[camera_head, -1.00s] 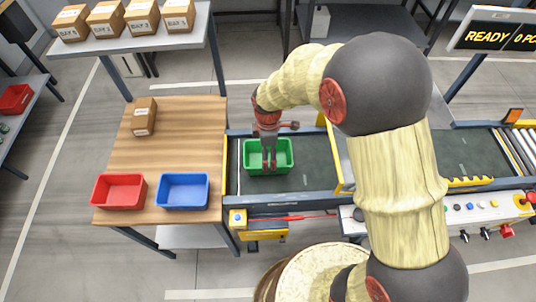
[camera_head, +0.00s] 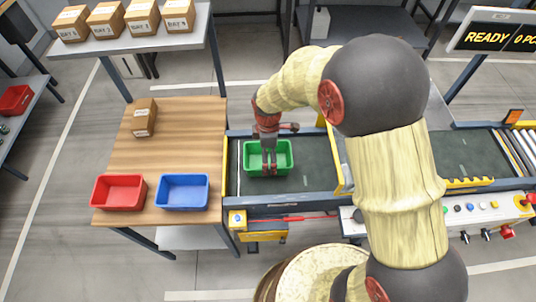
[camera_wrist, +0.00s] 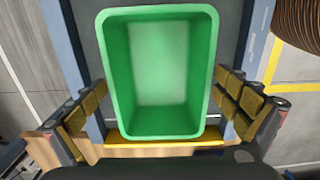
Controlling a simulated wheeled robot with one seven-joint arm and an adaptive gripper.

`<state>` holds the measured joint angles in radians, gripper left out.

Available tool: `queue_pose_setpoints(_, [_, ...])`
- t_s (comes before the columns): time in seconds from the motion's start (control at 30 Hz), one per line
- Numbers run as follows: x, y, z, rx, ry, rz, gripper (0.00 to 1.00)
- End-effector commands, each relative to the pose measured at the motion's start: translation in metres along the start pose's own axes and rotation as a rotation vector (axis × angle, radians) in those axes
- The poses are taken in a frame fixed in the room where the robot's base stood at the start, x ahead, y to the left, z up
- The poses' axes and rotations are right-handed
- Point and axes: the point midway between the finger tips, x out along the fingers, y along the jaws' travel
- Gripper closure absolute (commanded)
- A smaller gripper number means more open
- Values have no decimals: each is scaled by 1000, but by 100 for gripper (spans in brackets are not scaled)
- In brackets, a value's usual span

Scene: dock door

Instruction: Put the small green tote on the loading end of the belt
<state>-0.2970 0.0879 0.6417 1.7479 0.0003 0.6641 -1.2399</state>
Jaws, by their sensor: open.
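The small green tote (camera_head: 283,159) sits upright and empty at the left end of the dark belt (camera_head: 315,160), beside the wooden table. My gripper (camera_head: 269,170) is over it, fingers pointing down. In the wrist view the green tote (camera_wrist: 160,124) fills the middle. My gripper (camera_wrist: 162,103) is open there, with one finger on each side and visible gaps between the fingers and the tote's walls. Nothing is held. The finger height against the rim is hard to tell.
A red tote (camera_head: 119,191), a blue tote (camera_head: 182,191) and a brown box (camera_head: 144,117) are on the wooden table (camera_head: 185,135). A yellow-edged frame (camera_head: 343,165) crosses the belt to the right. The control panel (camera_head: 450,216) fronts the belt. Bare belt lies right of the green tote.

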Motion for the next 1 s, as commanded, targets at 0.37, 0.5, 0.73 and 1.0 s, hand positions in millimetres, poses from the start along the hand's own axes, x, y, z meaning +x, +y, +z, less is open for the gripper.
queue_pose_setpoints(0.37, [-40, 1, 0, 0, 1, 4, 0])
queue_pose_setpoints(0.5, [-70, 1, 0, 0, 1, 3, 0])
queue_pose_setpoints(0.73, [-108, 0, 0, 0, 0, 1, 0])
queue_pose_setpoints(1.0, [-123, 0, 0, 0, 0, 0, 0])
